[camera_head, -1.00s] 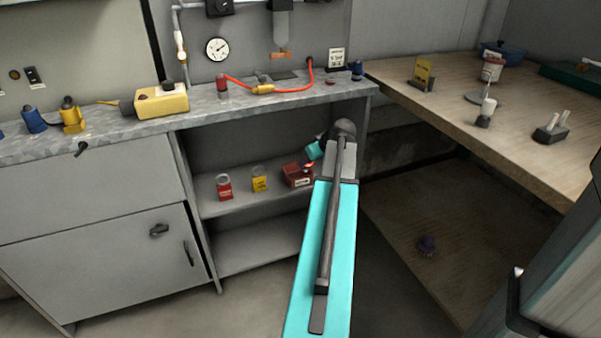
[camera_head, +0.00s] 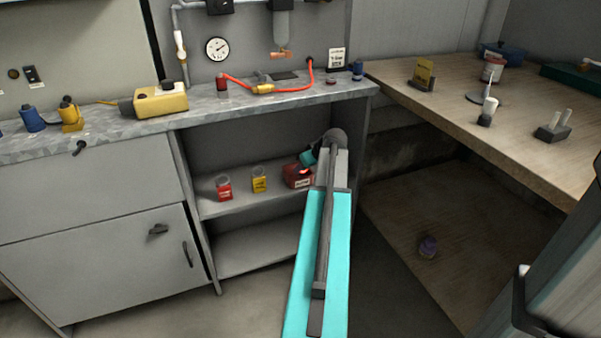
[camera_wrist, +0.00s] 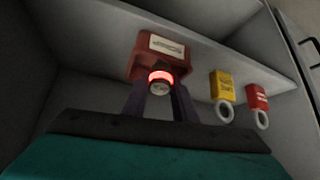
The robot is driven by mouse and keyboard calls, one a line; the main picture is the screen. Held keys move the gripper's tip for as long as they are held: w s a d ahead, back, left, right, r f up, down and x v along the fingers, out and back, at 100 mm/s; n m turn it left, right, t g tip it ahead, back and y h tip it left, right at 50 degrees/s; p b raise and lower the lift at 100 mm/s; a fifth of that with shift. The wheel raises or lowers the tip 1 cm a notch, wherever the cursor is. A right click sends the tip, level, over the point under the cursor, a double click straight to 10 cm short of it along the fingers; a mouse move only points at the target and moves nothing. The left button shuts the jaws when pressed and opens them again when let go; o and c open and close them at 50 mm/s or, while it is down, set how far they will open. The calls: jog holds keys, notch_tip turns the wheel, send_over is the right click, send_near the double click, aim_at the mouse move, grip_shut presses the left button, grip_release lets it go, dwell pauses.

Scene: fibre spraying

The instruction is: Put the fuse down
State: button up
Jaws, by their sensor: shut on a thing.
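The fuse (camera_wrist: 160,82) is a small cylinder with a glowing red band and a pale end. My gripper (camera_wrist: 157,92) is shut on it, with a dark finger on each side. In the wrist view the fuse is in front of a dark red box (camera_wrist: 150,62) with a white label; I cannot tell whether they touch. In the head view the box (camera_head: 296,180) stands on the upper shelf of the open cabinet. My arm partly hides the gripper there, and the fuse shows only as a small red spot at the box's top.
A yellow tag with a ring (camera_head: 260,184) and a red tag with a ring (camera_head: 224,189) stand left of the box on the shelf (camera_head: 240,203). The cabinet's side panel and the countertop (camera_head: 200,112) bound the space. The lower shelf looks empty.

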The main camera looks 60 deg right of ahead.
jog(key=shift+w+f, duration=0.2)
jog(key=shift+f, duration=0.5)
grip_shut()
jog(key=shift+w+d, duration=0.2)
jog(key=shift+w+d+r+g+y+b, duration=0.1)
jog(key=shift+w+r+g+y+b, duration=0.15)
jog(key=shift+g, duration=0.55)
jog(key=shift+w+d+g+y+b, duration=0.1)
jog(key=shift+g+y+b, duration=0.2)
jog(key=shift+g, duration=0.5)
jog(key=shift+a+f, duration=0.15)
jog(key=shift+f, duration=0.65)
jog(key=shift+f, duration=0.1)
jog(key=o, duration=1)
grip_release()
jog(key=shift+o, duration=0.2)
